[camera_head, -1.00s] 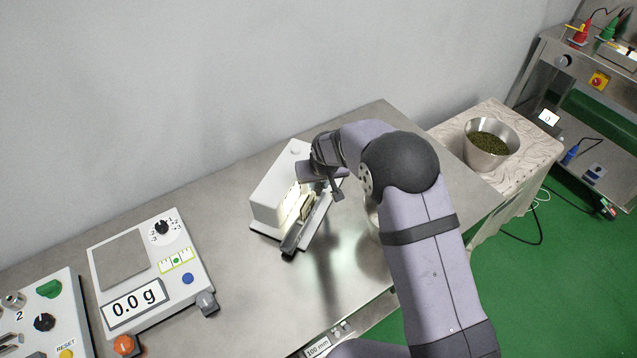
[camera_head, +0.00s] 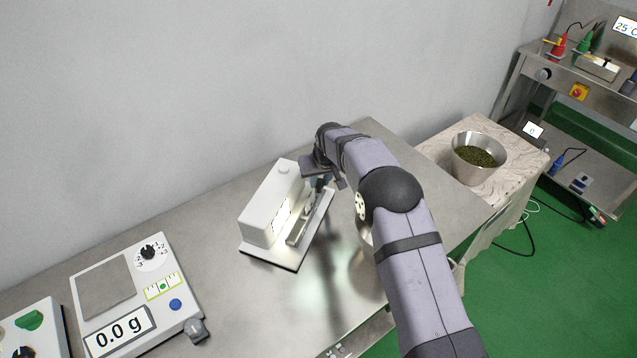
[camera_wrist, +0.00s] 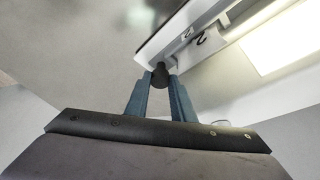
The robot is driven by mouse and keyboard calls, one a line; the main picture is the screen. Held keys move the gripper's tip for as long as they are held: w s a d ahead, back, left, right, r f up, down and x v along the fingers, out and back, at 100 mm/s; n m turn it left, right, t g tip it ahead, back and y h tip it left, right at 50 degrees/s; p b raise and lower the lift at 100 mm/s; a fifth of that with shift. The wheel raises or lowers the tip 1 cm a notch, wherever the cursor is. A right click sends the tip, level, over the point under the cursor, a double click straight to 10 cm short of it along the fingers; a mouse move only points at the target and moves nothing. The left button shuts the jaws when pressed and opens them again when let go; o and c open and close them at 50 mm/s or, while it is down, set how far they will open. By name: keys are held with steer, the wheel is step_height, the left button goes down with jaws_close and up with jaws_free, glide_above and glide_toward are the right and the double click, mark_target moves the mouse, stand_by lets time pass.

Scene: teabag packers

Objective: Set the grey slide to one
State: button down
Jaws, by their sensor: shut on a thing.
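A white box-shaped device (camera_head: 268,206) with a lit opening stands on a white base plate on the steel table in the head view. A grey slide (camera_head: 304,221) runs along its right side. My gripper (camera_head: 324,182) is at the slide's far end, partly hidden by my wrist. In the wrist view my gripper (camera_wrist: 160,78) is shut on the slide's dark round knob (camera_wrist: 160,71), with a blue finger on either side. A black numeral that looks like 2 (camera_wrist: 205,38) is printed beside the slide's track, near the knob. I cannot read any other number there.
A white scale (camera_head: 135,295) reading 0.0 g stands at the left of the table. A steel bowl (camera_head: 363,268) is partly hidden behind my arm. A bowl of green leaves (camera_head: 477,158) stands on a side table. Bare steel lies between scale and device.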

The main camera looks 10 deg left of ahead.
steer(key=shift+w+r, duration=0.15)
steer(key=shift+w, duration=0.05)
steer(key=c, duration=1.9)
jaws_free()
steer(key=o, duration=0.4)
steer(key=shift+w+d, duration=0.1)
steer(key=shift+b+v, duration=1.15)
steer(key=shift+v, duration=2.45)
